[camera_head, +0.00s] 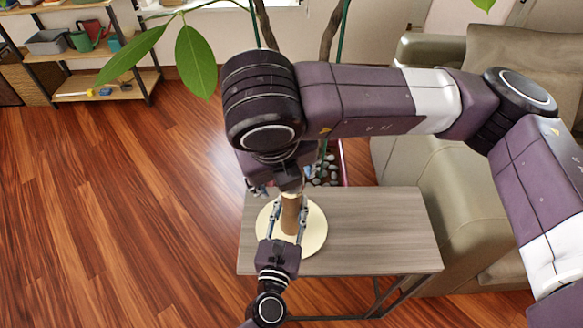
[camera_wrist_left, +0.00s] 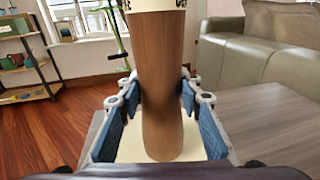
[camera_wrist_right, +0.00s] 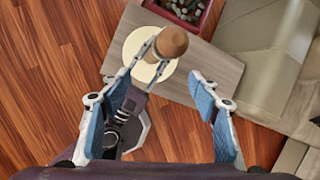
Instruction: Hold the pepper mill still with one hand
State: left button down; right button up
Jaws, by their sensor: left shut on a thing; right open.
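The pepper mill (camera_head: 289,216) is a brown wooden cylinder standing upright on a round cream board (camera_head: 316,234) on the small table. My left gripper (camera_head: 287,222) comes from the front with one finger on each side of the mill. In the left wrist view the two blue-padded fingers close on the mill's body (camera_wrist_left: 161,85); a pale band with dark marks shows above. My right gripper hangs above the mill, its fingers partly hidden by the arm in the head view. In the right wrist view it (camera_wrist_right: 160,100) is open and empty, with the mill's rounded top (camera_wrist_right: 171,42) beyond it.
The grey wood table (camera_head: 385,225) is bare to the right of the board. A planter with dark stones (camera_head: 325,170) and a plant stands behind it. A beige sofa (camera_head: 465,215) is at the right. A shelf (camera_head: 108,86) stands far left; open floor lies between.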

jog(key=w+d+r+n+g+y, duration=0.2)
jog(key=w+d+n+g+y, duration=0.65)
jog(key=n, duration=0.75)
jog(key=shift+t+y, duration=0.55)
jog(key=shift+t, duration=0.4)
jog(key=x, duration=1.1)
jog(key=shift+w+d+f, duration=0.1)
jog(key=shift+w+f, duration=0.25)
jog(key=shift+f, duration=0.25)
jog(key=shift+c, duration=0.4)
jog(key=c, duration=1.1)
